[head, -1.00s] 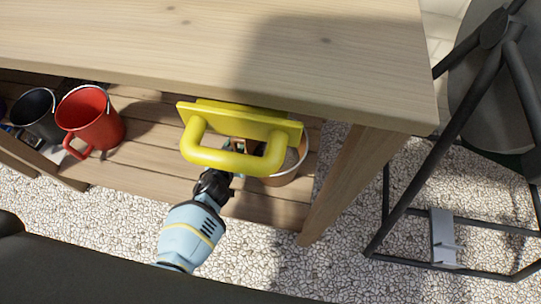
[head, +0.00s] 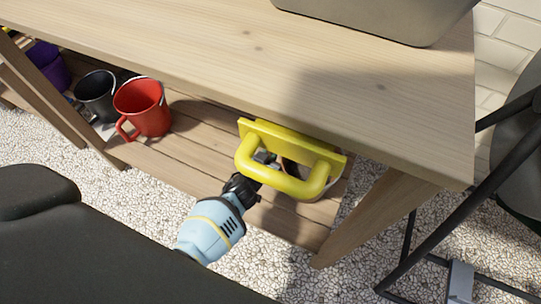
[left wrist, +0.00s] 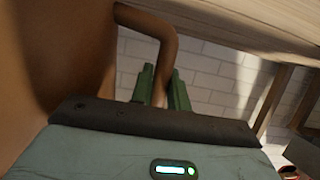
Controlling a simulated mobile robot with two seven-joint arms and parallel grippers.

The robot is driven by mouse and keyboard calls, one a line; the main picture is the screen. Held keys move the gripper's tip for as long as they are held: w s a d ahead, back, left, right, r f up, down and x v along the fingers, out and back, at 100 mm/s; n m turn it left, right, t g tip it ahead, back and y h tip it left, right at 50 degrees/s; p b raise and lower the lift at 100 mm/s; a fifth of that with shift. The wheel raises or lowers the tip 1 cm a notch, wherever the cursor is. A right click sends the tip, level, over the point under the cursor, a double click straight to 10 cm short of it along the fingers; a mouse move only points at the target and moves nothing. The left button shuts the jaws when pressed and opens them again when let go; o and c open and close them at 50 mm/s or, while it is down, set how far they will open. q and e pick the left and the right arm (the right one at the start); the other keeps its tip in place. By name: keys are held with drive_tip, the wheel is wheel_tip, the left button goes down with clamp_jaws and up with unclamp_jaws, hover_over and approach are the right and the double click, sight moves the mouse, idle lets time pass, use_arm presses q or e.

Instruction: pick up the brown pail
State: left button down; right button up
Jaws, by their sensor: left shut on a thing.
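The brown pail (left wrist: 60,60) fills the left of the left wrist view, with its curved brown handle (left wrist: 150,22) reaching down to the right. My left gripper (left wrist: 163,85) has green fingers on either side of that handle and is shut on it. In the head view the pail (head: 295,172) shows only in part, behind a yellow tool, over the lower shelf. My left gripper (head: 264,160) is mostly hidden there too. I cannot tell whether the pail touches the shelf. My right gripper is not in view.
A yellow hand float (head: 300,140) is at the tabletop edge, in front of the pail in the picture. A table leg (head: 375,215) stands right.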

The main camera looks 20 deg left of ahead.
use_arm(q)
drive_tip(key=r+p, duration=0.8)
drive_tip(key=r, duration=0.6)
drive_tip(key=shift+w+r, duration=0.1)
drive_tip(key=shift+w, duration=0.1)
drive_tip(key=shift+r+p, duration=0.5)
drive_tip(key=shift+r, duration=0.1)
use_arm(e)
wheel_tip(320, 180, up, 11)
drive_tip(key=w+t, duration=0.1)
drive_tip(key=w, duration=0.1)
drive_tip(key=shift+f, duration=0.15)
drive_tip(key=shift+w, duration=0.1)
